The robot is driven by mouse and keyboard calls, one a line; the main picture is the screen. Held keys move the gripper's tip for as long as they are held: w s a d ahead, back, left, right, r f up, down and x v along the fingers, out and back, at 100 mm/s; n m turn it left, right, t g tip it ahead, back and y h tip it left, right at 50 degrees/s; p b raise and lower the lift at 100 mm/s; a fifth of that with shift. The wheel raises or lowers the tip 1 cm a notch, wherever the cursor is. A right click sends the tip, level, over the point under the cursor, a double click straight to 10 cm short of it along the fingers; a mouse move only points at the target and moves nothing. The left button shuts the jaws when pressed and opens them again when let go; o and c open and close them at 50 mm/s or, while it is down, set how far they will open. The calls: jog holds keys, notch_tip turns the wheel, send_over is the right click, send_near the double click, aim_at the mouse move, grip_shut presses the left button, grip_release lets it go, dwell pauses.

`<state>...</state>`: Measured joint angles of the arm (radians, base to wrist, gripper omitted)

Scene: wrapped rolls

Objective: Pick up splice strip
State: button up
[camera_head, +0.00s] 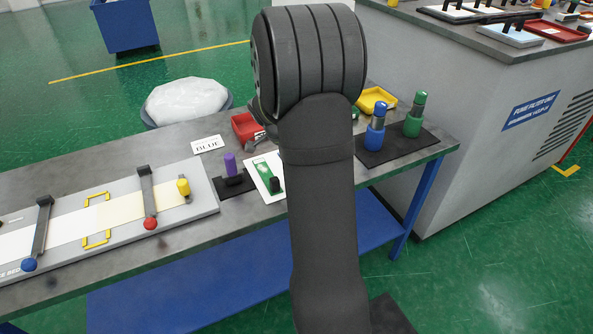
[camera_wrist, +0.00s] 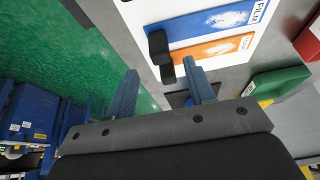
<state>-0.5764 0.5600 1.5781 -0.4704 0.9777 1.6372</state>
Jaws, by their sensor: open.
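A white board (camera_wrist: 145,12) in the wrist view carries a blue strip (camera_wrist: 195,25) printed FILM and an orange strip (camera_wrist: 210,48), each with a black grip (camera_wrist: 158,44) at its near end. A white card with a green strip (camera_head: 264,168) and a black grip shows beside my arm in the head view. I cannot tell for sure which is the splice strip. My gripper (camera_wrist: 162,88) is open, its fingers apart and empty, near the black grips. In the head view my arm hides it.
On the bench are a red bin (camera_head: 247,126), a yellow bin (camera_head: 376,100), a purple-topped tool (camera_head: 231,164), blue (camera_head: 375,132) and green (camera_head: 414,118) bottles, and a splicing bed (camera_head: 205,198) at left. A green bin (camera_wrist: 275,84) shows in the wrist view.

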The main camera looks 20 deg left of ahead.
jog(key=x, duration=0.5)
jog(key=shift+f, duration=0.15)
grip_shut()
